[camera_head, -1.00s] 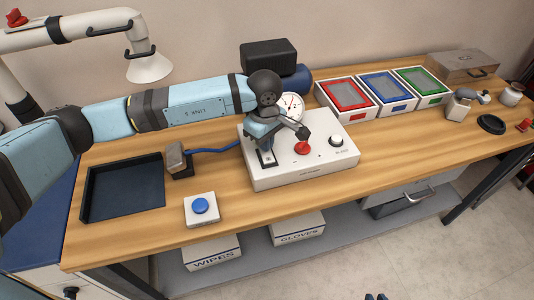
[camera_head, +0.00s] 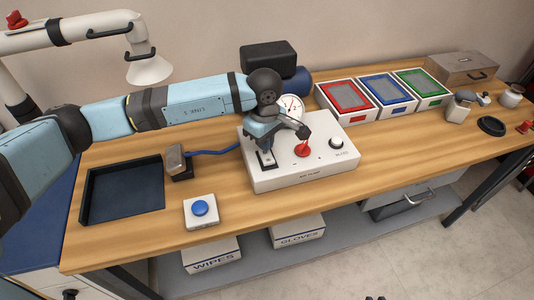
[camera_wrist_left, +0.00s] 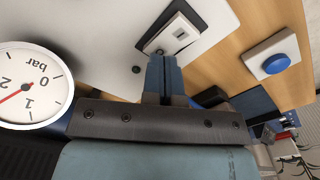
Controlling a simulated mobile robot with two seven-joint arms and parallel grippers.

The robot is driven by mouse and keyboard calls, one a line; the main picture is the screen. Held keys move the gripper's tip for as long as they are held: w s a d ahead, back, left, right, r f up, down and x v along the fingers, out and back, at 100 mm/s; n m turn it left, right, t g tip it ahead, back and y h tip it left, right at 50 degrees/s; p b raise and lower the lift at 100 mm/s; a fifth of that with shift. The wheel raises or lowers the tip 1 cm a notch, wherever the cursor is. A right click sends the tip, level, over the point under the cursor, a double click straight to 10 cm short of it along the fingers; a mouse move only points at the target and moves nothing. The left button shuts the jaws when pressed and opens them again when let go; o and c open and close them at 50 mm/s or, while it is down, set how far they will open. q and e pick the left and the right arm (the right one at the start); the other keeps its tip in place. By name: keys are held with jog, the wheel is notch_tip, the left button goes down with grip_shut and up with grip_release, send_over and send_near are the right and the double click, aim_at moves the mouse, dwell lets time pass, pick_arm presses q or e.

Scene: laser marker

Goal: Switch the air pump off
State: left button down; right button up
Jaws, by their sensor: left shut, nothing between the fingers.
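The air pump (camera_head: 318,172) is a white box on the bench in the head view, with a pressure gauge (camera_head: 291,106), a red knob (camera_head: 303,150) and a black knob (camera_head: 336,143). A switch on a black plate (camera_head: 267,161) is at its left; it also shows in the left wrist view (camera_wrist_left: 178,34). The gauge needle points between 1 and 2 bar in the wrist view (camera_wrist_left: 28,88). My left gripper (camera_head: 264,147) is shut and empty, its fingertips (camera_wrist_left: 163,58) close to the switch; contact cannot be told. My right gripper barely shows at the bottom edge (camera_head: 375,298).
A blue button on a white box (camera_head: 200,209) and a dark tray (camera_head: 90,204) are left of the pump. A block with a blue cable (camera_head: 177,160) lies between. Red, blue and green bins (camera_head: 363,110) stand right of the pump.

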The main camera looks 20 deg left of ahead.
pick_arm(q)
jog(key=shift+r+p, duration=0.75)
jog(key=shift+r, duration=1.9)
